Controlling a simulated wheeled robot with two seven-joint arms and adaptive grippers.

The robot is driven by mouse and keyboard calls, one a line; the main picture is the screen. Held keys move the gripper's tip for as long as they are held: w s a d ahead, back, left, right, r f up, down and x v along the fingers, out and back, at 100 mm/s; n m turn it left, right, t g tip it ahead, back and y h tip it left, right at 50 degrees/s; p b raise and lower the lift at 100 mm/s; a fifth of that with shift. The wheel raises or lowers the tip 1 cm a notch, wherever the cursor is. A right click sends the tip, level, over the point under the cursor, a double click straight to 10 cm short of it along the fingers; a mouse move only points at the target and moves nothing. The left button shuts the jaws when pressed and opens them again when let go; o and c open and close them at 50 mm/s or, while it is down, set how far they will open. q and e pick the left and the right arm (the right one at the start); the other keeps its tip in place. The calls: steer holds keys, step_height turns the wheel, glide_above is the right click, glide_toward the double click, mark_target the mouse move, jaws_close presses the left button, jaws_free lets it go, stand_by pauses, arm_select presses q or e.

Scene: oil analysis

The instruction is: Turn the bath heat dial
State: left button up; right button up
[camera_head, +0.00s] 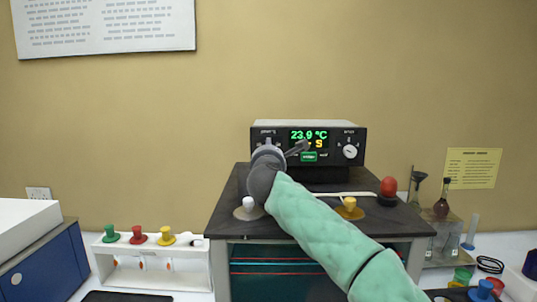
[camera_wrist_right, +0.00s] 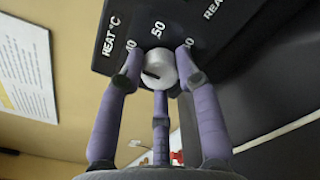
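The bath control unit (camera_head: 259,130) is a black box with a green 23.9 °C readout (camera_head: 309,135), standing on the dark bench top. My right gripper (camera_head: 280,150) is at the left part of its front panel and hides the dial there in the head view. In the right wrist view, the white heat dial (camera_wrist_right: 160,68) shows a dark pointer mark, under the label HEAT °C and near a 50. The purple fingers of my right gripper (camera_wrist_right: 159,72) stand around the dial, with small gaps seen at its sides; contact is unclear. My left gripper is not in view.
A second white dial (camera_head: 350,151) is on the panel's right. White (camera_head: 249,204) and yellow (camera_head: 349,204) knobbed pieces and a red-topped item (camera_head: 388,187) sit on the bench top. A white rack (camera_head: 108,264) with coloured stoppers stands left; glassware (camera_head: 441,206) stands right.

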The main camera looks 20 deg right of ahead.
steer(key=o, duration=0.4)
steer(key=shift+f, duration=0.15)
steer(key=shift+s, duration=0.15)
steer(key=v, duration=1.1)
steer(key=shift+s+a, duration=0.15)
steer(key=shift+s, duration=0.15)
